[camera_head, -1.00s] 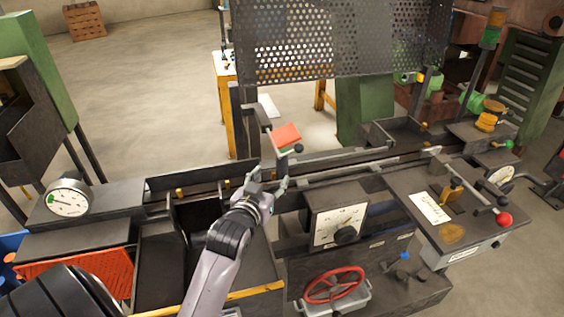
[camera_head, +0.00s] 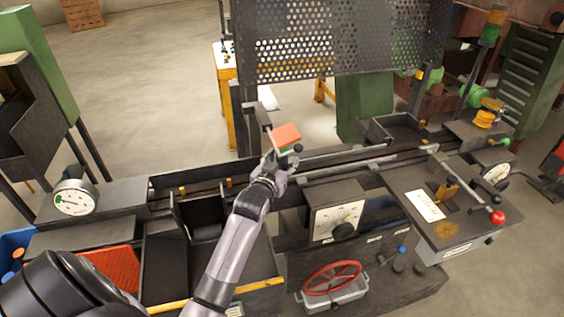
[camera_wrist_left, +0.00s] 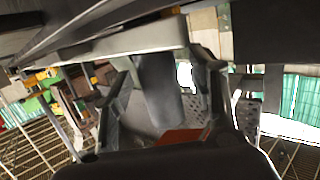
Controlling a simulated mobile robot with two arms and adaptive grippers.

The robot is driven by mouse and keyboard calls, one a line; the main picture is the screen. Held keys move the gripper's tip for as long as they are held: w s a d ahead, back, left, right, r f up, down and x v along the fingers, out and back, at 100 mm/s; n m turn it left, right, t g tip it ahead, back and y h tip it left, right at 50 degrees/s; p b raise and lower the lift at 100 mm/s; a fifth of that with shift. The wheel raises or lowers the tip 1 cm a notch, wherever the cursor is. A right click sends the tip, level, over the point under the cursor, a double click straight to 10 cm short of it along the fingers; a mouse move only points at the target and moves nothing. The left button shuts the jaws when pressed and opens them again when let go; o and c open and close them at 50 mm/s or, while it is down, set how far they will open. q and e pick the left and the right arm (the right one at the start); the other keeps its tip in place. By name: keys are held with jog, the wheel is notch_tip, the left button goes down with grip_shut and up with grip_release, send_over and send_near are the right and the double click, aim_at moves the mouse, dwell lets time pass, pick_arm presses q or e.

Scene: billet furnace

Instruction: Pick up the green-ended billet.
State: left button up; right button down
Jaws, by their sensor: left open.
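My left gripper (camera_head: 281,160) is over the middle of the machine bed (camera_head: 330,159), just below a small red-orange plate (camera_head: 286,134). In the left wrist view the gripper (camera_wrist_left: 165,68) is open, with one finger on each side of a dark grey cylinder (camera_wrist_left: 160,88). I cannot tell whether the fingers touch it. No green end shows on this cylinder, so I cannot tell whether it is the green-ended billet. In the head view the gripper and forearm hide what lies between the fingers. My right gripper is not in view.
A perforated screen (camera_head: 345,38) stands behind the bed. A dial box (camera_head: 337,215) and a red handwheel (camera_head: 332,279) are right of my left forearm. A round gauge (camera_head: 74,198) and an orange-red grille (camera_head: 112,268) are at the left. A red-knobbed lever (camera_head: 497,217) is at the right.

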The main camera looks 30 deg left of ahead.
pick_arm(q)
jog(key=shift+c, duration=0.3)
grip_shut()
dwell(0.3)
dwell(0.3)
jog(key=shift+r, duration=0.2)
